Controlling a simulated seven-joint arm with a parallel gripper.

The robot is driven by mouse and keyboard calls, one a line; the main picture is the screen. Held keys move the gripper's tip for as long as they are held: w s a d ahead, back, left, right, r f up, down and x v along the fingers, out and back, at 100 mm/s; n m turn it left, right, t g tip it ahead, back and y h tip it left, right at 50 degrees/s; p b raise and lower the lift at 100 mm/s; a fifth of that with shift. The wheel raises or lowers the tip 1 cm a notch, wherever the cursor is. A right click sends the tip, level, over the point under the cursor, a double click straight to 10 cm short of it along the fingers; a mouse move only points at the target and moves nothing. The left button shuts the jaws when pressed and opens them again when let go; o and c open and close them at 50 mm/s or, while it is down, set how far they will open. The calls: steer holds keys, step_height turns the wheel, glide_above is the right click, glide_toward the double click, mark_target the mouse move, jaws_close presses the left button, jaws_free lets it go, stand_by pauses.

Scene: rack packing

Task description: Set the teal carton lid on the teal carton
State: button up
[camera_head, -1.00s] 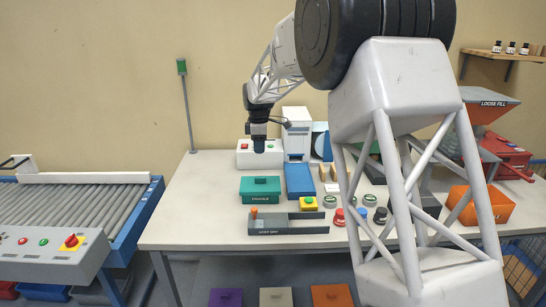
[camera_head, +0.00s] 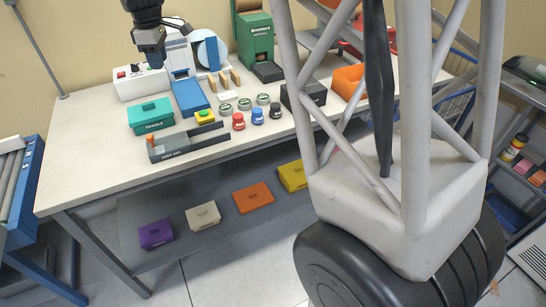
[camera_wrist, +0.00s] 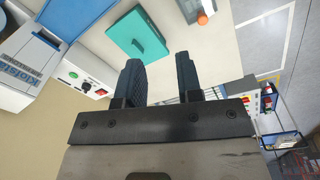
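The teal carton (camera_head: 152,124) stands upright on the workbench with a dark "FRAGILE" label on its front. A flat teal lid (camera_head: 148,106) with a small handle appears to sit on its top; I cannot tell how snugly it fits. The lid also shows in the wrist view (camera_wrist: 133,32), beyond the fingertips. My gripper (camera_head: 155,63) is in the air above the bench, behind the carton in the head view. In the wrist view my gripper (camera_wrist: 158,62) has its two fingers apart with nothing between them.
Purple (camera_head: 155,234), white, orange and yellow lidded boxes lie on the lower shelf.

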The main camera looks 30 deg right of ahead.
steer(key=s+d+r+m, duration=0.3)
steer(key=s+d+m, duration=0.15)
steer(key=s, duration=0.65)
steer(key=s+d+f+m, duration=0.2)
steer(key=s+m, duration=0.1)
steer(key=s, duration=0.8)
steer(key=s+d+f+m+t, duration=0.1)
steer(key=s+d+f+m, duration=0.1)
steer(key=s, duration=1)
steer(key=s+d+f+m+t, duration=0.1)
steer(key=s+d+f+m, duration=0.2)
steer(key=s, duration=0.8)
steer(key=shift+s+d+m, duration=0.15)
steer(key=shift+d+m, duration=0.5)
steer(key=shift+d, duration=0.05)
